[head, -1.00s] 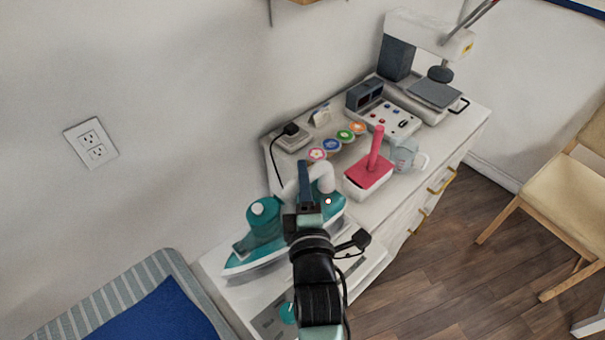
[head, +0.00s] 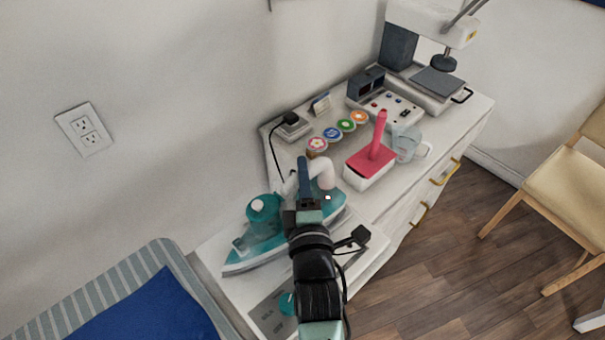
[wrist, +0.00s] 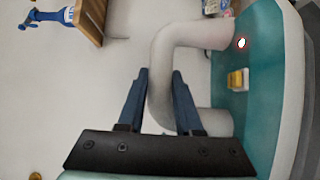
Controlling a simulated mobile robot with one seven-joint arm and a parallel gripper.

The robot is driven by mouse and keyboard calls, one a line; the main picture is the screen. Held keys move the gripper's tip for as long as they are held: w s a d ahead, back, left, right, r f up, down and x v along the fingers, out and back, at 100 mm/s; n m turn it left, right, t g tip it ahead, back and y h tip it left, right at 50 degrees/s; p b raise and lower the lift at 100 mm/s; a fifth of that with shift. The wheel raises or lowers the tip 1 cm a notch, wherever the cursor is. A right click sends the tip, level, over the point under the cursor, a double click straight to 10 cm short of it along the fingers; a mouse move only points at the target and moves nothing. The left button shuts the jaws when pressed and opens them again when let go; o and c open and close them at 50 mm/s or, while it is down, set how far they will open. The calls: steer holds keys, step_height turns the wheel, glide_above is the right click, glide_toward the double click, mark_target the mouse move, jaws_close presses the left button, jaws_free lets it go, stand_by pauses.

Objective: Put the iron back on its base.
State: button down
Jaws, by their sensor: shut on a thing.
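The teal iron (head: 262,240) with a white curved handle is at the near left end of the cabinet top in the head view. My gripper (head: 304,180) is shut on the iron's handle (wrist: 163,88), with a blue finger on each side of it in the wrist view. My arm hides part of the iron's right half. A white unit with a grey panel and a teal knob (head: 270,313), which looks like the base, lies below and nearer than the iron. I cannot tell whether the iron touches it.
A white tub with a red handled lid (head: 370,165) and a clear jug (head: 407,143) stand beyond the iron.

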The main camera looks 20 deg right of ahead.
steer(key=shift+f+b, duration=0.25)
steer(key=shift+b, duration=0.2)
steer(key=c, duration=0.5)
jaws_free()
steer(key=shift+f, duration=0.5)
steer(key=b+v, duration=0.1)
steer(key=v, duration=1.2)
steer(key=shift+r, duration=0.4)
steer(key=w+a+r+m+t+p, duration=0.1)
steer(key=w+a+r+m+t, duration=0.15)
steer(key=r, duration=0.55)
steer(key=w+a+r+m+t+y, duration=0.1)
steer(key=w+r+m, duration=0.15)
steer(key=r, duration=0.65)
steer(key=w+a+r+m+t+p, duration=0.1)
steer(key=w+r+m, duration=0.15)
steer(key=r, duration=0.55)
steer(key=s+a+r+m+t+y, duration=0.2)
steer(key=s+a+r+m, duration=0.1)
steer(key=r, duration=1)
steer(key=s+a+r+m+t+y+p, duration=0.1)
steer(key=s+a+r+m+t+y, duration=0.1)
steer(key=r, duration=1.1)
steer(key=s+a+m+t, duration=0.1)
steer(key=s+a+m, duration=0.1)
steer(key=a, duration=0.1)
steer(key=shift+s+r+t, duration=0.3)
steer(key=shift+r+t, duration=0.05)
steer(key=shift+r, duration=0.05)
